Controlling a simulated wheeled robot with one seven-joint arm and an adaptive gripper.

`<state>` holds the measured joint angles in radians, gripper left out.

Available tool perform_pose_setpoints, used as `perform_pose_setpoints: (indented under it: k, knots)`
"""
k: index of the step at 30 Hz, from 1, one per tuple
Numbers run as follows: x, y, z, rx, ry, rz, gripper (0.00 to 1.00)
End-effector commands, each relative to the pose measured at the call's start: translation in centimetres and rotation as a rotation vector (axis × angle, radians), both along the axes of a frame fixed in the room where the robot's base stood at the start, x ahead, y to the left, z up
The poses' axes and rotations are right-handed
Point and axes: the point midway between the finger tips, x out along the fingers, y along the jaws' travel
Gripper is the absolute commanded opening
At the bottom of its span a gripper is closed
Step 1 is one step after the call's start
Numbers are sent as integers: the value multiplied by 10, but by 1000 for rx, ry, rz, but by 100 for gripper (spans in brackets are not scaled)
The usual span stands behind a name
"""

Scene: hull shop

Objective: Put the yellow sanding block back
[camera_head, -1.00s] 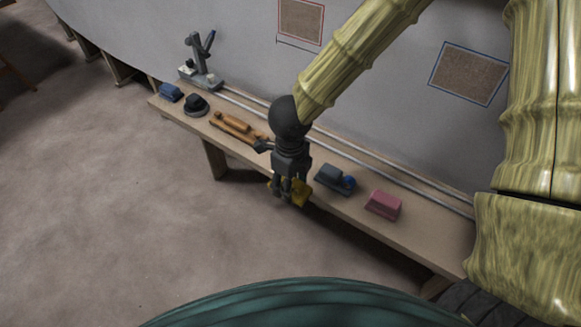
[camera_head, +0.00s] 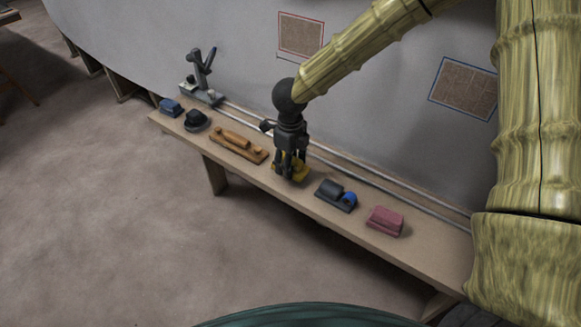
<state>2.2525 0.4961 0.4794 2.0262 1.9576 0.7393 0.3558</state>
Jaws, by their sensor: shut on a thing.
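The yellow sanding block (camera_head: 303,172) shows partly behind the dark fingers of my gripper (camera_head: 289,177). My gripper points down and is shut on the block. Block and gripper are over the long wooden bench (camera_head: 410,245), between the wooden long-handled tool and the dark block with a blue part. I cannot tell whether the block touches the bench top or is held just above it.
The wooden tool (camera_head: 238,145) lies left of my gripper. The dark block with a blue knob (camera_head: 336,194) and a pink block (camera_head: 384,221) are to the right. A black round tool (camera_head: 196,120), a blue block (camera_head: 171,107) and a grey stand (camera_head: 202,82) are at the far left. Rails run behind.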

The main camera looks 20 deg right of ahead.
Motion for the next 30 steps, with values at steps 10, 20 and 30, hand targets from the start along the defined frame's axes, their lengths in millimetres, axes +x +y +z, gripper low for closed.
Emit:
perform_pose_setpoints:
  k: [10, 20, 30]
  knots:
    - [14, -5, -13, -2, 1, 1, 30]
    - [15, -5, -36, 1, -1, 0, 31]
    - [14, -5, -36, 1, -1, 0, 73]
